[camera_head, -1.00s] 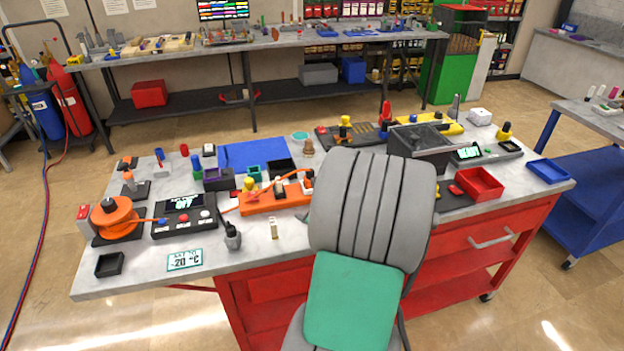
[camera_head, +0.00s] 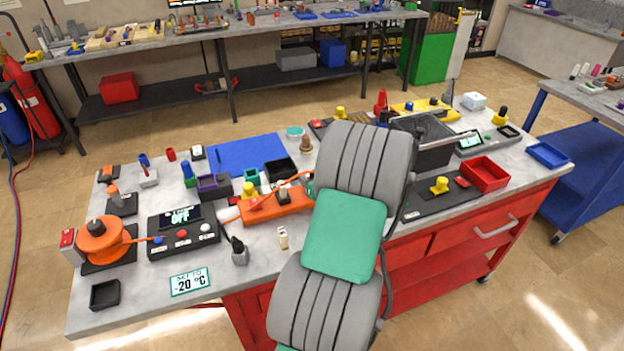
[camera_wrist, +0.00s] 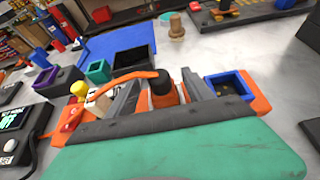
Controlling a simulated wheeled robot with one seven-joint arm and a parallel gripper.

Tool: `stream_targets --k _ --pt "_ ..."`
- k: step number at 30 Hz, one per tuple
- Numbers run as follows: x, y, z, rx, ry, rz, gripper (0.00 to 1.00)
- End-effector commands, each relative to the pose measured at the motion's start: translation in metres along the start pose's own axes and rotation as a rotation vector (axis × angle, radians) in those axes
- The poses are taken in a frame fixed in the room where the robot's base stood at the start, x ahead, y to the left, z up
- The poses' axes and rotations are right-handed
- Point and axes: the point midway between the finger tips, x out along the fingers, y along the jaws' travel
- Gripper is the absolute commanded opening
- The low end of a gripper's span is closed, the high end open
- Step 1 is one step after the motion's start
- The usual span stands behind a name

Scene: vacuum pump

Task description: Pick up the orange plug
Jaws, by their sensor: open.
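The orange plug (camera_wrist: 161,100) shows in the wrist view as an orange piece with a black top. It stands upright at the orange block (camera_wrist: 258,104), with an orange cord arching to the left from near it. My gripper (camera_wrist: 162,86) is open, with one grey finger on each side of the plug. I cannot tell whether either finger touches it. In the head view, my grey and green arm hides the gripper and the plug. The orange block's left part (camera_head: 262,208) shows there beside the arm.
A blue open box (camera_wrist: 229,86) sits close to the right finger. A yellow knob (camera_wrist: 79,89) stands left of the fingers. In the head view, a black control box (camera_head: 182,231) and an orange cable reel (camera_head: 103,240) stand to the left. A red tray (camera_head: 484,174) lies to the right.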

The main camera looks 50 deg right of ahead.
Motion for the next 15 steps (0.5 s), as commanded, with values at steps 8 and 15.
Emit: stream_targets --k 8,15 --pt "0.036 0.000 0.000 -0.001 0.002 0.002 0.60" --pt "0.037 0.001 -0.001 -0.002 0.001 0.003 0.54"
